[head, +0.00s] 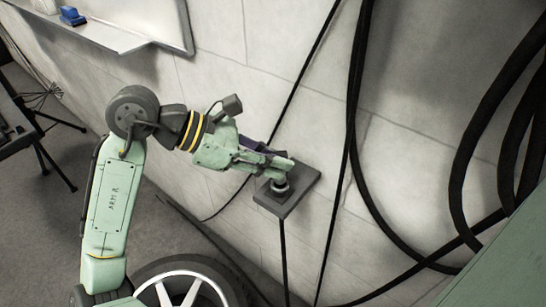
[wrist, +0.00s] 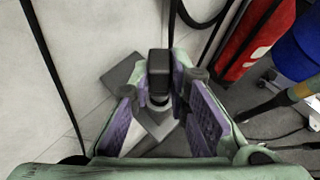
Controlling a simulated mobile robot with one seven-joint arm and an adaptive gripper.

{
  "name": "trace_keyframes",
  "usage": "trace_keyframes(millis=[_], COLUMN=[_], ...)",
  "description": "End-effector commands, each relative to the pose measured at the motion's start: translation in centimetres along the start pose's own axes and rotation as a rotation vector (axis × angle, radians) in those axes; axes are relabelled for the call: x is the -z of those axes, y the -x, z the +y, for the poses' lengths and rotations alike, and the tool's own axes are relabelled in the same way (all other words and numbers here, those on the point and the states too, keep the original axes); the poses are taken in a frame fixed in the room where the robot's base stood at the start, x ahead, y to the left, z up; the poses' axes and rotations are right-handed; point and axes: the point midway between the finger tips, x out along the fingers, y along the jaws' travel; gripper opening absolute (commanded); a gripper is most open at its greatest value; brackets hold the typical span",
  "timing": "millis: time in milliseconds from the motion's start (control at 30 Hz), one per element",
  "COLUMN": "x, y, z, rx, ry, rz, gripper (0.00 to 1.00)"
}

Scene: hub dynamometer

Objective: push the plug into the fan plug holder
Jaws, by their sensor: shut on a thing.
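The fan plug holder (head: 303,192) is a dark grey square box on the pale wall, right of centre in the head view. In the wrist view its grey face (wrist: 119,72) shows partly behind my fingers. My gripper (head: 282,168) is right in front of the holder, its fingers with purple pads shut on the plug. The plug (wrist: 158,64) is a dark block between the fingertips in the wrist view. In the head view a grey round part (head: 280,187) shows between fingertips and box; I cannot tell how deep the plug sits.
Thick black cables (head: 355,130) hang on the wall right of the holder. A wheel (head: 185,286) stands low in front of my arm. A whiteboard ledge (head: 110,35) is at upper left. The wrist view shows a red object (wrist: 243,45) and a blue one (wrist: 296,55) at right.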

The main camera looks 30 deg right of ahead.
Motion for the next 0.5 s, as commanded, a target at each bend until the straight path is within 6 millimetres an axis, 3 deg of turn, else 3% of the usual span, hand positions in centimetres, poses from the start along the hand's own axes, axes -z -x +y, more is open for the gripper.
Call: trace_keyframes(millis=[500], x=[0.72], y=[-0.46], z=[0.02], rx=[-0.001], ry=[0.000], rz=[-0.001], gripper=[0.00])
